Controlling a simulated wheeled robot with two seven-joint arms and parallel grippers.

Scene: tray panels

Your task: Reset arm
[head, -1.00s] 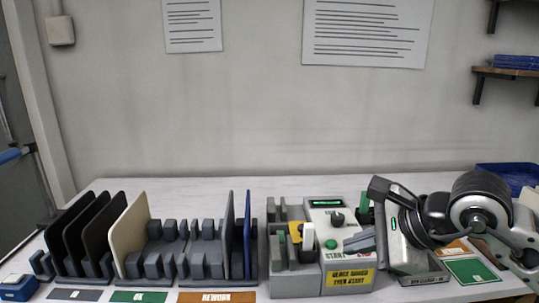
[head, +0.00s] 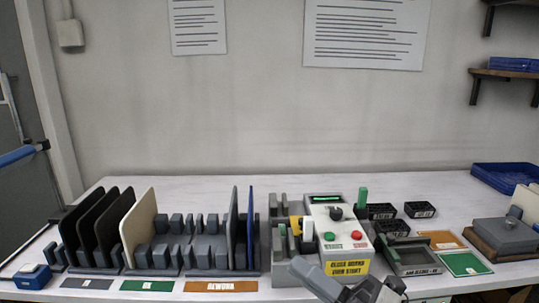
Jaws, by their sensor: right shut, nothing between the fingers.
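My right gripper (head: 302,268) is at the bottom edge of the head view, in front of the grey machine with the yellow label. Its fingers are shut with nothing between them, and they point up and left. Only part of the hand shows; the rest is cut off by the lower edge. My left gripper is not in view. Dark and cream panels (head: 139,226) stand upright in grey slotted racks at the left.
Black bins (head: 419,210), a green card (head: 466,264) and a grey tray (head: 411,270) lie right of the machine. A grey block on a brown base (head: 503,232) and a blue tray (head: 503,176) are further right. The table's back strip is clear.

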